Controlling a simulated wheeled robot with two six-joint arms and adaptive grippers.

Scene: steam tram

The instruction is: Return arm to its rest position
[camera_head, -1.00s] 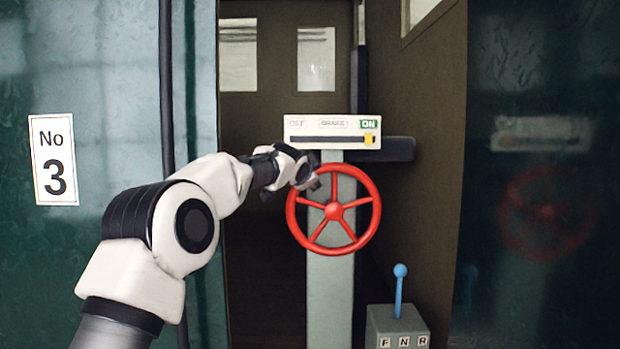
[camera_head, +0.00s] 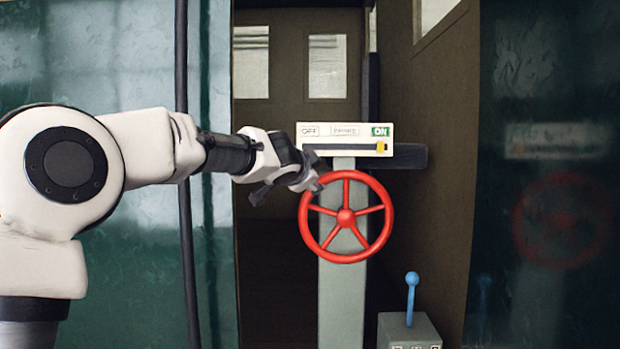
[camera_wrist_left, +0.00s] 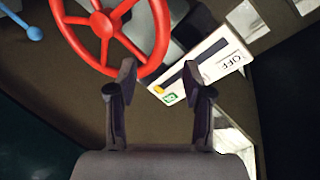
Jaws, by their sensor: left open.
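My left arm comes in from the left in the head view. Its gripper (camera_head: 314,182) is by the upper left of the red wheel (camera_head: 346,217), below the slider panel. In the left wrist view the gripper (camera_wrist_left: 160,80) is open and nothing is between its fingers. The red wheel also shows at the upper left there (camera_wrist_left: 103,25). The white panel (camera_head: 345,139) reads OFF at left and ON at right, and its yellow slider knob (camera_head: 381,147) is at the ON end. In the wrist view the panel (camera_wrist_left: 205,65) lies beyond the fingers. My right gripper is not in view.
A grey post (camera_head: 341,285) carries the wheel and panel. A grey box (camera_head: 409,332) with an upright blue lever (camera_head: 411,297) stands at the lower right. Dark green walls flank the doorway. A dark vertical rail (camera_head: 183,120) runs behind my arm.

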